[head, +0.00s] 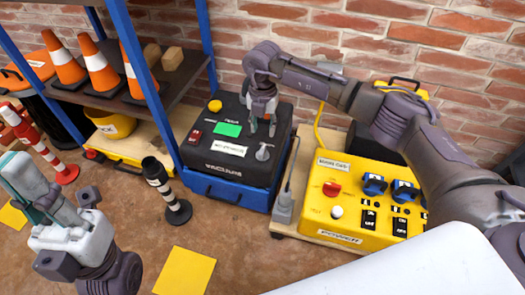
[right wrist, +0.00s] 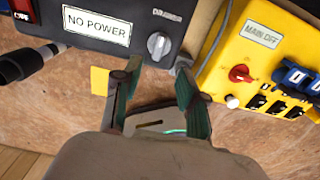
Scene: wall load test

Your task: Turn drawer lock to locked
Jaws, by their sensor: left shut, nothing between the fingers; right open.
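My right gripper (head: 262,127) is open and empty above the box's right part. In the right wrist view its spread fingertips (right wrist: 157,68) lie either side of the knob's lower edge in the picture; contact cannot be told. Under the box is a blue base (head: 224,192). My left gripper (head: 48,208) is shut and empty at the lower left, away from the boxes.
A yellow power box (head: 340,205) with a red knob (head: 332,188) and blue sockets stands right of the black box. A shelf (head: 118,98) with orange cones is at left. A black-and-white post (head: 163,190) stands on the floor before the blue base.

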